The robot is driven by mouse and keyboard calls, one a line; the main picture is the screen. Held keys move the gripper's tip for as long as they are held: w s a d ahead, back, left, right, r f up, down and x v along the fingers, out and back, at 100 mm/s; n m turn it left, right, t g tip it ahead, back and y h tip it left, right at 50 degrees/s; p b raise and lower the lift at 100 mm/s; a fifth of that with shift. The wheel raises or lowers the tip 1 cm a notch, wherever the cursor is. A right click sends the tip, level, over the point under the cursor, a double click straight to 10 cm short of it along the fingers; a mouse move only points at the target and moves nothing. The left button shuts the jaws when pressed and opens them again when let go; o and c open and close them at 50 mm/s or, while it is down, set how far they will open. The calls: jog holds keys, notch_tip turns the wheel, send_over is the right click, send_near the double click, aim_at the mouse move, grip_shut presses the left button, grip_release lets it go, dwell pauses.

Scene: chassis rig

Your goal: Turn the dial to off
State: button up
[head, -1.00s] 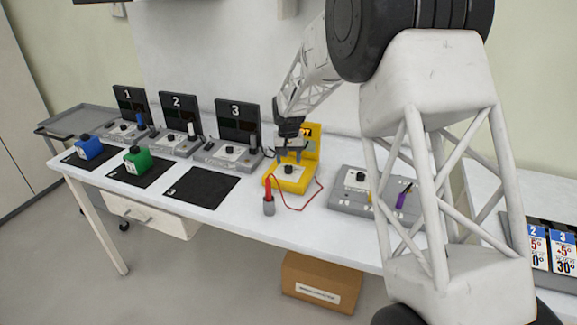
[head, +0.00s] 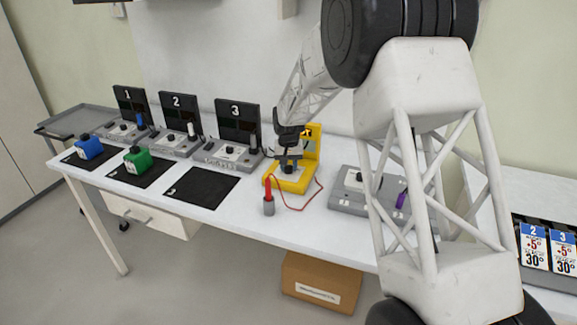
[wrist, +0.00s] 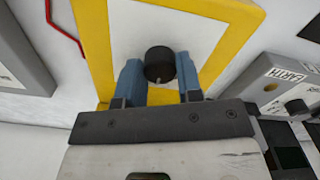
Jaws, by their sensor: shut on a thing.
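The yellow device (head: 284,184) stands on the white table, with a white face plate and a black dial (wrist: 159,64) in the middle of that plate. In the wrist view the dial shows a small light mark on its near side. My gripper (wrist: 159,75) is at the dial, its two blue fingers on either side of it and shut on it. In the head view my gripper (head: 289,163) comes down onto the yellow device from above and hides most of the dial. The yellow device's small display is partly hidden behind my gripper.
A red probe in a grey holder (head: 268,205) stands in front, its red wire running to the yellow device. A grey panel (head: 346,202) lies to the right. Numbered stations, including station 3 (head: 236,123), stand left, with blue (head: 89,147) and green (head: 137,160) blocks on dark mats.

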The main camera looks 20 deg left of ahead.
aim_at(289, 166)
jog(key=shift+n, duration=0.3)
jog(key=n, duration=0.3)
jog(key=shift+n, duration=0.4)
jog(key=n, duration=0.4)
jog(key=shift+n, duration=0.3)
jog(key=o, duration=0.9)
jog(key=shift+r, duration=0.1)
jog(key=shift+r, duration=3.85)
